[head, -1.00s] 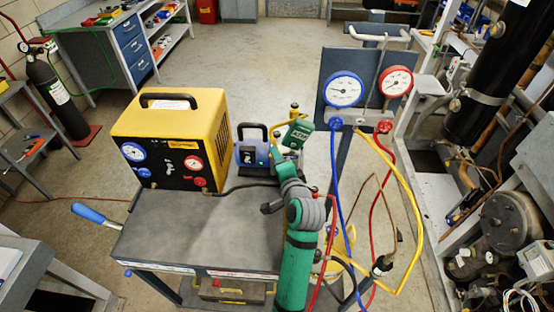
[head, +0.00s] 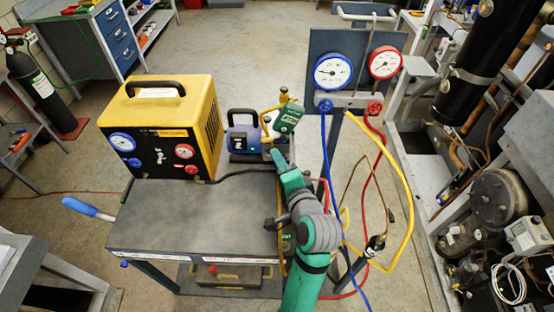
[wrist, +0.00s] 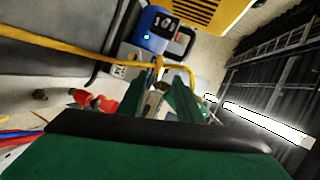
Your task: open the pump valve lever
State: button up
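The blue pump (head: 243,137) with a black handle stands at the back of the cart, right of the yellow machine. The pump (wrist: 150,28) also shows at the top of the wrist view. I cannot clearly make out the valve lever; the area beside the pump is partly hidden by my gripper and a yellow hose. My gripper (head: 274,152) is just right of the pump. In the wrist view its two green fingers (wrist: 150,88) stand apart, with the yellow hose (wrist: 90,50) crossing near their tips. I see nothing clamped between them.
The yellow machine (head: 160,125) stands on the grey cart (head: 190,225). A green device (head: 287,119) is close beyond my gripper. The gauge panel (head: 357,45) stands right, with blue, red and yellow hoses hanging beside my arm. Red fittings (wrist: 95,102) show in the wrist view.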

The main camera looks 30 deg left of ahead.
aim_at(273, 139)
jog(key=c, duration=0.5)
jog(key=shift+a+f+n, duration=0.15)
jog(key=shift+n, duration=0.15)
grip_shut()
jog(key=s+a+r+n+t+h, duration=0.35)
jog(key=s+n+t, duration=0.2)
jog(key=n, duration=0.85)
jog(key=w+a+f, duration=0.2)
jog(key=w, duration=0.3)
jog(key=w+a+f, duration=0.2)
jog(key=w+a, duration=0.1)
jog(key=w, duration=0.2)
jog(key=shift+w+f+y, duration=0.3)
jog(key=shift+f+y, duration=0.05)
jog(key=shift+y, duration=0.1)
